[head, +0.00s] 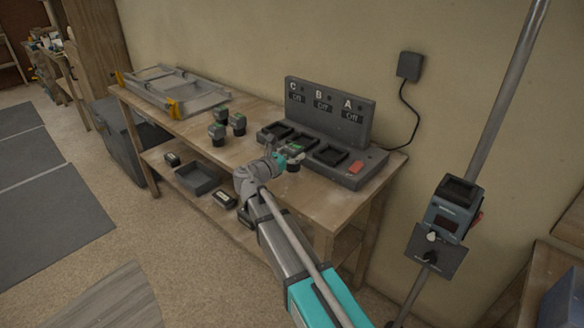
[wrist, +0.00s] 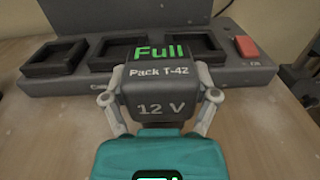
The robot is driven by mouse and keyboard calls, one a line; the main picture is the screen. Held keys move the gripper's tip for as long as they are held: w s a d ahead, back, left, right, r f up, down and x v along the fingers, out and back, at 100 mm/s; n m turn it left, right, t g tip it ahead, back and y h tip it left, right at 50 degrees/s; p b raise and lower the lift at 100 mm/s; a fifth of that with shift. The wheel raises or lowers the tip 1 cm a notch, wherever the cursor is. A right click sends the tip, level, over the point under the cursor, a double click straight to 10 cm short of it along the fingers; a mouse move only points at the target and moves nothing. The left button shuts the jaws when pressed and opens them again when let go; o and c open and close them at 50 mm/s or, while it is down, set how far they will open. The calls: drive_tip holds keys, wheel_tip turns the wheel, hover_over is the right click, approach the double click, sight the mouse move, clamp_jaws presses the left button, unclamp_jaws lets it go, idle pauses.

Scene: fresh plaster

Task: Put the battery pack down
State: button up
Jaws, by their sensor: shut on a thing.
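My gripper (wrist: 158,98) is shut on a dark grey battery pack (wrist: 160,108), one finger on each side. The pack reads "Full", "Pack T-42" and "12 V". It looks upright. In the head view the held pack (head: 294,151) is by the front edge of the charger, over the workbench (head: 245,152). I cannot tell whether its underside touches anything. The charger (head: 325,115) has three bays labelled C, B and A, each marked "Off". The bays look empty. In the wrist view the charger (wrist: 75,86) stands just beyond the pack.
Several other packs (head: 217,134) stand on the bench left of the charger. A red switch (head: 355,168) is on the charger's right. The lower shelf holds a grey tray (head: 199,188) and packs. Bare bench lies in front of the charger.

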drive_tip(key=shift+w+f, duration=0.1)
idle(0.3)
drive_tip(key=shift+w+f+b, duration=0.45)
drive_tip(key=shift+f+b, duration=0.3)
drive_tip(key=shift+b, duration=0.05)
drive_tip(key=shift+f+b, duration=1.2)
drive_tip(key=shift+f, duration=0.1)
drive_tip(key=o, duration=1.2)
drive_tip(key=shift+s, duration=0.1)
drive_tip(key=v, duration=1.2)
